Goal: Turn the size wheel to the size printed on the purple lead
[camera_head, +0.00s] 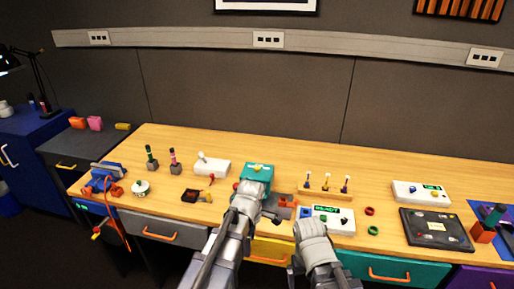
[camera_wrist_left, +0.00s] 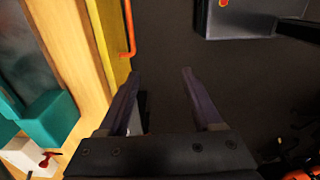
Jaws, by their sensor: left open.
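My left gripper (camera_head: 267,215) is at the table's front edge, in front of a teal block (camera_head: 258,171) with a yellow top piece. In the left wrist view its two dark fingers (camera_wrist_left: 157,82) are apart with nothing between them, over dark floor beside a yellow drawer. The teal block also shows there (camera_wrist_left: 48,119). No printed size is readable, and I cannot pick out the size wheel with certainty. My right gripper cannot be made out.
A white box (camera_head: 212,165) with a red lever is left of the teal block. A peg rack (camera_head: 326,191), a white panel with a green display (camera_head: 333,218) and a black panel (camera_head: 436,229) are to the right. The table (camera_head: 300,156) is bare along its back.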

